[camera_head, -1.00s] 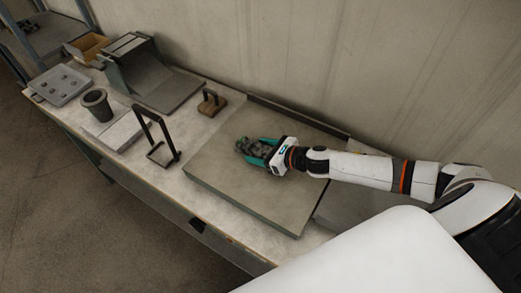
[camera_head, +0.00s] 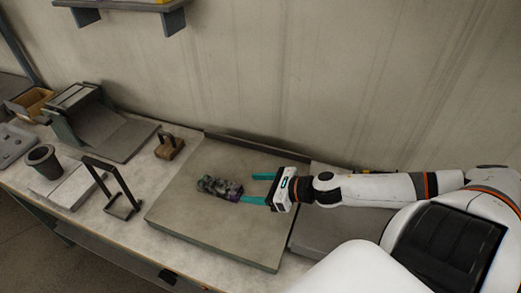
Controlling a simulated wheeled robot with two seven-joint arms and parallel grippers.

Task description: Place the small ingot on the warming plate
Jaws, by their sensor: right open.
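The small ingot (camera_head: 216,186) is a dark, mottled, lumpy bar. It lies on the large flat grey-brown slab (camera_head: 190,225), which looks like the warming plate. My right gripper (camera_head: 248,188) is open, with its two teal fingers spread and pointing left. It is at the right end of the ingot, and the nearer finger is very close to that end; I cannot tell whether they touch. The ingot's main length lies clear of the fingers. My left gripper is not in view.
A black upright frame (camera_head: 113,185) stands left of the slab. A small wooden block with a handle (camera_head: 169,147) sits behind it. A dark cup (camera_head: 43,160) stands on a pale block. A grey sloped bin (camera_head: 95,125) stands at the back left. The wall is close behind.

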